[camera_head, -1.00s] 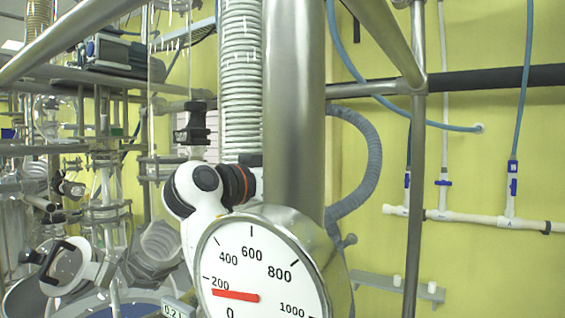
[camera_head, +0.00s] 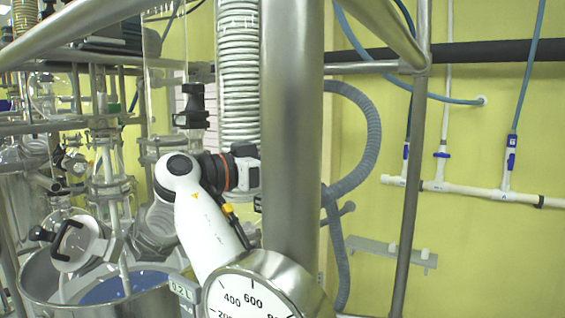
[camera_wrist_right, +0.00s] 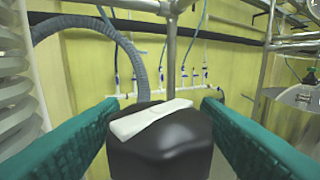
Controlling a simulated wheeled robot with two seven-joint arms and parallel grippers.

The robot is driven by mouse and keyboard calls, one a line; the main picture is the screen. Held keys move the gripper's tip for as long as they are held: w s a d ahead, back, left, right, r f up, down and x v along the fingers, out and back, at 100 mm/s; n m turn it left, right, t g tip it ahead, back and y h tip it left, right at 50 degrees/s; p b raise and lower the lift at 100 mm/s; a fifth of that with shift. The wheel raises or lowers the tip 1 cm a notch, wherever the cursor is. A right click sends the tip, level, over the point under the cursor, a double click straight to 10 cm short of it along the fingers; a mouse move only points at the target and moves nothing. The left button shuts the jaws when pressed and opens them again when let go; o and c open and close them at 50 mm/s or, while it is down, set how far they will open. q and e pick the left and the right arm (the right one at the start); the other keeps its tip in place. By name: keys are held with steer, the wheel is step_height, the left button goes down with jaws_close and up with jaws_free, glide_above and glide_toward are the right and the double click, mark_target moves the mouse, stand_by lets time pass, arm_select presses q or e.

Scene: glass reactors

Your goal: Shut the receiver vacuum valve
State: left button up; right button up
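In the right wrist view a black, blocky knob (camera_wrist_right: 165,150) with a white bar-shaped pointer (camera_wrist_right: 150,118) across its top sits between the teal fingers of my right gripper (camera_wrist_right: 160,102). It appears to be the valve's knob. The pointer runs slantwise, its right end farther away. The fingers stand apart on either side of the knob; firm contact on both sides is not visible. In the head view my white right arm with an orange ring reaches behind the steel column, which hides the gripper. My left gripper is not in view.
The steel column (camera_head: 292,130) and round pressure gauge (camera_head: 255,290) stand close in front. A ribbed grey hose (camera_head: 370,140) curves behind the column. Glass reactor parts and a steel vessel (camera_head: 40,285) crowd the left. Blue-handled wall taps (camera_head: 510,150) are at the right.

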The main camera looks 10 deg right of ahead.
steer(key=shift+f+t+b, duration=0.2)
steer(key=shift+t+b, duration=0.1)
steer(key=shift+b, duration=0.05)
steer(key=n+t+y+b, duration=0.1)
steer(key=t+b, duration=0.1)
steer(key=n+t+y+b, duration=0.1)
steer(key=n+b, duration=0.1)
steer(key=b, duration=0.1)
steer(key=shift+s+f+t, duration=0.1)
steer(key=shift+f+t, duration=0.05)
steer(key=shift+t, duration=0.25)
steer(key=shift+n+t+y+b, duration=0.3)
steer(key=shift+t+y, duration=0.1)
steer(key=shift+y, duration=0.1)
steer(key=shift+a+r, duration=0.1)
steer(key=shift+r, duration=0.2)
steer(key=shift+c, duration=0.3)
